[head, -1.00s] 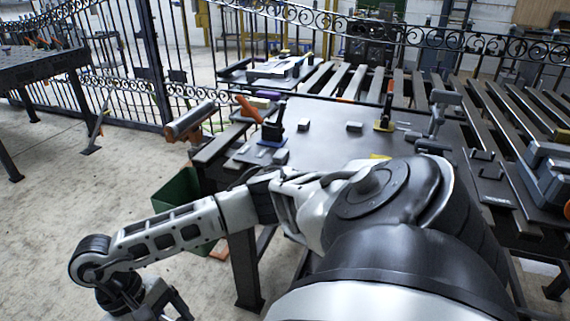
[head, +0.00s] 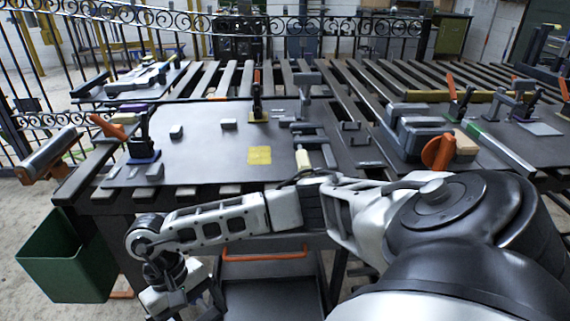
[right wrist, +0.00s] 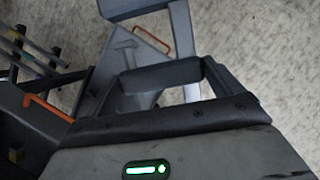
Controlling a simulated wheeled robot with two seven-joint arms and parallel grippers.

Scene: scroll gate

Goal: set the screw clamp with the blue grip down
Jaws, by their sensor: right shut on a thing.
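My right arm crosses the head view, its gripper (head: 188,300) low at the left, partly cut off by the bottom edge, in front of the table. In the right wrist view it is shut on a grey angular frame (right wrist: 181,32), which looks like the screw clamp. Its blue grip is not visible. A yellow square (head: 260,155) marks the dark table plate (head: 200,165). A grey screw clamp with a pale yellow grip (head: 303,159) lies to the square's right. My left gripper is not in view.
Small grey blocks and another toggle clamp (head: 257,112) stand behind the square. A grey vise (head: 415,130) is at right. A green bin (head: 65,262) and an orange-handled drawer (head: 265,257) are below.

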